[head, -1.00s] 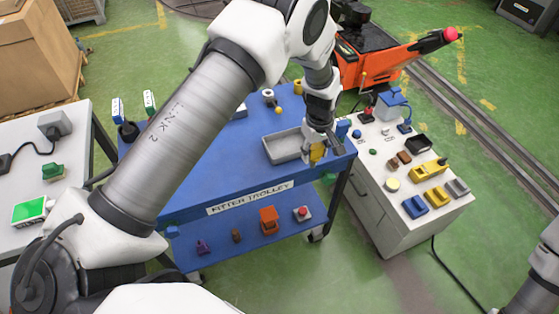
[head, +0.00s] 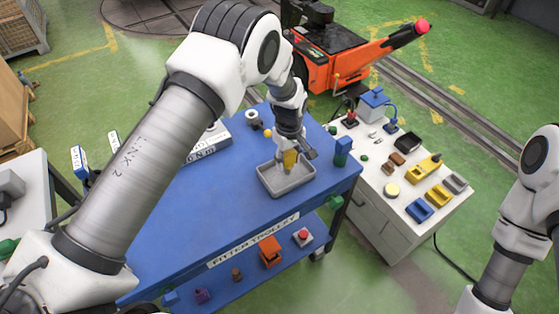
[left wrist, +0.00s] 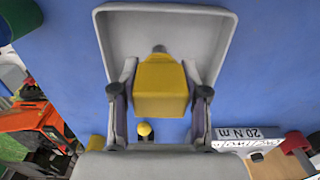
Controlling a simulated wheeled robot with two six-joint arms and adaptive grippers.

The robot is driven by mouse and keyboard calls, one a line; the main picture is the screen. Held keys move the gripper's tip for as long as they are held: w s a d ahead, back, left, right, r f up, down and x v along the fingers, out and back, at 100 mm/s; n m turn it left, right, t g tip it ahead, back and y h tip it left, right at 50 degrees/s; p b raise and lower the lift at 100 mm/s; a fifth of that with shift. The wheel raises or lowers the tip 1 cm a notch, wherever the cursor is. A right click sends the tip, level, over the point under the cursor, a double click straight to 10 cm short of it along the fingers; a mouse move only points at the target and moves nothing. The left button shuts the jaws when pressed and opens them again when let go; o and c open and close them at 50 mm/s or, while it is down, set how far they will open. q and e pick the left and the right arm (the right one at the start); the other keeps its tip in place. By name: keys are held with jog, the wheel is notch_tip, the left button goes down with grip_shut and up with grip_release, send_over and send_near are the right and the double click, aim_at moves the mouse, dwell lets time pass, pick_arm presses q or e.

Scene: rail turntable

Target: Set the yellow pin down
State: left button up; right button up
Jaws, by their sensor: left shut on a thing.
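My left gripper (head: 289,163) is shut on the yellow pin (head: 290,158), over the back part of a grey tray (head: 288,193) on the blue trolley. In the left wrist view the pin (left wrist: 160,90) is a yellow block with a dark stub at its far end. The fingers of the gripper (left wrist: 160,100) press on its two sides. The tray (left wrist: 222,60) lies behind the pin in that view. I cannot tell whether the pin touches the tray floor. Part of my right arm shows at the right edge of the head view, but its gripper is out of view.
The blue trolley top (head: 215,215) is clear in front of the tray. A green and blue piece (head: 342,152) stands right of the tray. A white labelled box (head: 208,142) and a small yellow knob (head: 267,133) are behind. A white cabinet (head: 385,215) with several parts stands at right.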

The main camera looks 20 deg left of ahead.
pick_arm(q)
jog(key=shift+s+f, duration=0.15)
jog(key=shift+f, duration=0.3)
jog(key=shift+s+a+r, duration=0.2)
jog(key=shift+a+r, duration=0.05)
jog(key=shift+a, duration=0.1)
jog(key=shift+w+d+f, duration=0.1)
jog(key=shift+f, duration=0.1)
jog(key=o, duration=1.3)
jog(key=shift+w+d, duration=0.15)
jog(key=shift+d, duration=0.05)
jog(key=shift+a, duration=0.1)
pick_arm(e)
jog(key=shift+s+a+f, duration=0.25)
jog(key=shift+a+f, duration=0.05)
pick_arm(q)
jog(key=shift+r, duration=0.1)
notch_tip(320, 180, up, 12)
jog(key=b, duration=0.3)
pick_arm(e)
notch_tip(320, 180, down, 4)
jog(key=shift+r, duration=0.25)
